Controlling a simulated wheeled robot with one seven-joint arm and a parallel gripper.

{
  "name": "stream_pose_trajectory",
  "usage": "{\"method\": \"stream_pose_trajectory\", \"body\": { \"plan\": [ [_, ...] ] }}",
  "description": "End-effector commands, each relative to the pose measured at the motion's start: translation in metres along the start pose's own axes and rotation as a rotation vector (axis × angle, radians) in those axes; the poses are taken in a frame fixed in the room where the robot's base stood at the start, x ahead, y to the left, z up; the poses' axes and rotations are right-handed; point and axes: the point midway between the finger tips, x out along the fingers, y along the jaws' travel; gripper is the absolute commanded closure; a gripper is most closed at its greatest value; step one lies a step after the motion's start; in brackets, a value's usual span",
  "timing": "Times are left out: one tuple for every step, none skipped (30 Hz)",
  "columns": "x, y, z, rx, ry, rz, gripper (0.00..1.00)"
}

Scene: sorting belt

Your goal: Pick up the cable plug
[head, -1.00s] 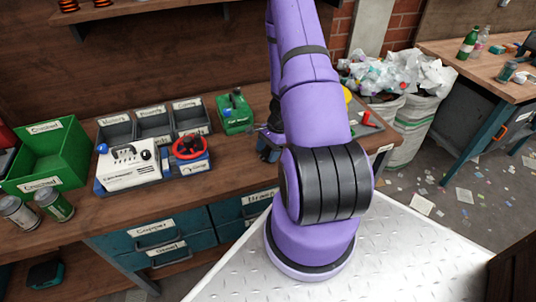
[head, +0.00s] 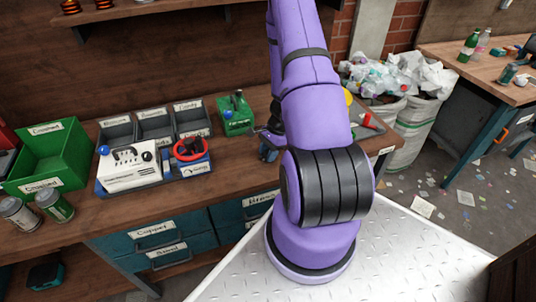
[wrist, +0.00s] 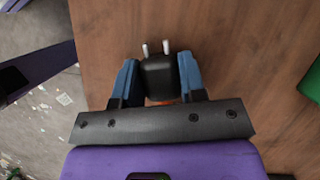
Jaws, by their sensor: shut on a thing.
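The cable plug (wrist: 160,76) is a black block with two pale metal prongs, seen in the wrist view. It sits between the two blue fingers of my gripper (wrist: 160,80), which are shut on its sides. A bit of orange-red shows just behind the plug. The brown wooden bench top lies below it; I cannot tell how far the plug is above the wood. In the head view my purple arm hides most of the gripper, and only part of it (head: 268,148) shows beside the arm over the bench; the plug is hidden there.
In the wrist view, something green (wrist: 312,82) is at the right edge. Bare wood surrounds the plug.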

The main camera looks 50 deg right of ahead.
Motion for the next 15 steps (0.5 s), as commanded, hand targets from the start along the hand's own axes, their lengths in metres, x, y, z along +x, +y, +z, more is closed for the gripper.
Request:
{"method": "stream_pose_trajectory", "body": {
  "plan": [
    [-0.004, -0.001, 0.002, -0.001, 0.001, -0.001, 0.91],
    [-0.006, 0.0, 0.002, -0.001, 0.001, -0.001, 0.91],
    [-0.008, 0.0, 0.004, -0.001, 0.001, -0.001, 0.91],
    [-0.011, 0.0, 0.005, -0.001, 0.001, 0.0, 0.91],
    [-0.013, 0.0, 0.006, -0.002, 0.002, 0.0, 0.91],
    [-0.017, -0.001, 0.007, -0.002, 0.002, -0.001, 0.91],
    [-0.02, -0.001, 0.008, -0.002, 0.002, -0.002, 0.91],
    [-0.023, -0.001, 0.009, -0.001, 0.002, -0.002, 0.91],
    [-0.027, -0.001, 0.011, -0.002, 0.001, -0.001, 0.91],
    [-0.03, 0.001, 0.011, -0.001, 0.001, -0.001, 0.91],
    [-0.03, 0.007, 0.008, 0.004, 0.0, -0.001, 0.91],
    [-0.031, 0.014, 0.006, 0.005, -0.001, 0.0, 0.91],
    [-0.032, 0.018, 0.004, 0.005, 0.0, -0.001, 0.91],
    [-0.033, 0.023, 0.003, 0.006, 0.0, -0.001, 0.91],
    [-0.035, 0.03, 0.0, 0.005, 0.0, -0.001, 0.91]
  ]
}}
